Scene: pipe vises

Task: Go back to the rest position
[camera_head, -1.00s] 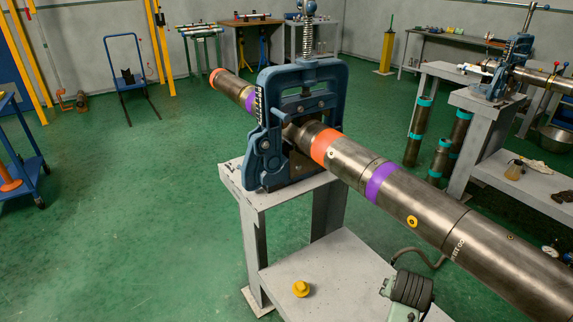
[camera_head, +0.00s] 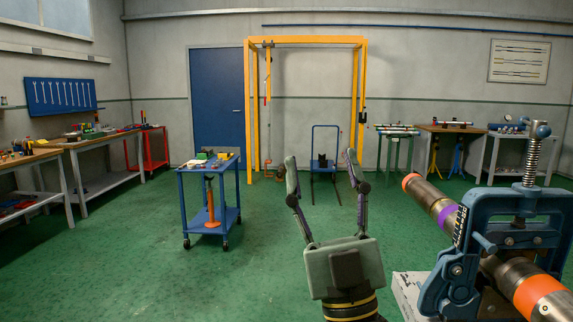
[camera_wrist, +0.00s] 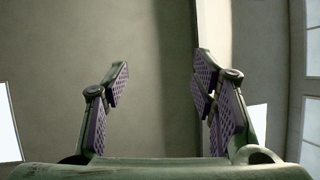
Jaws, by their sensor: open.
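My gripper (camera_head: 322,172) stands upright in the middle of the head view, its two fingers spread wide with nothing between them. In the wrist view my gripper (camera_wrist: 160,78) is also open and empty, with bare wall and ceiling surfaces behind it. The blue pipe vise (camera_head: 500,245) stands to the right of my gripper, apart from it. A long steel pipe (camera_head: 505,275) with orange and purple bands lies through the vise.
A blue cart (camera_head: 226,212) with tools stands at the left middle. Workbenches (camera_head: 95,146) line the left wall. Green floor (camera_head: 130,260) is clear at the front left.

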